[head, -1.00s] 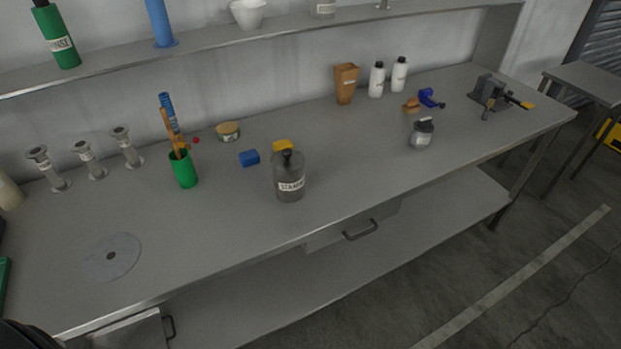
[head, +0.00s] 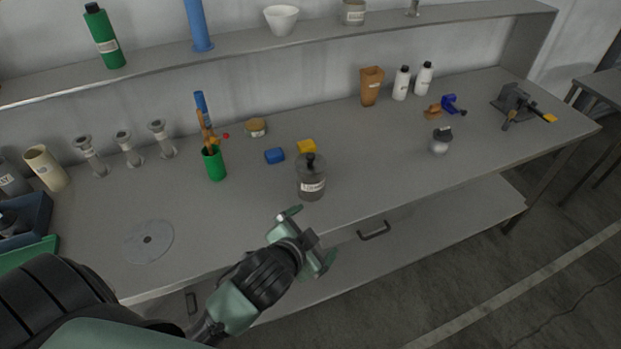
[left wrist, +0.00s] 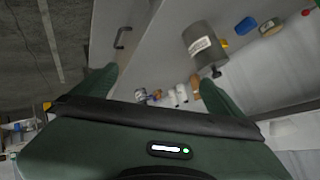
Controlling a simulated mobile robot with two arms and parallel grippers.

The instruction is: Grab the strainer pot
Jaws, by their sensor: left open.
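The grey pot with a black knob on its lid and a white label, which I take to be the strainer pot (head: 311,184), stands upright near the bench's front edge. In the left wrist view the pot (left wrist: 203,50) shows at the upper right, label facing the camera. My left gripper (head: 314,238) is open and empty, in front of the bench edge and below the pot in the head view, apart from it. Its fingers also show in the left wrist view (left wrist: 160,84). My right gripper is not in view.
Behind the pot lie a yellow block (head: 307,146) and a blue block (head: 275,156). A green cup (head: 214,165) with tools stands to the left. A small lidded jar (head: 440,144) stands to the right.

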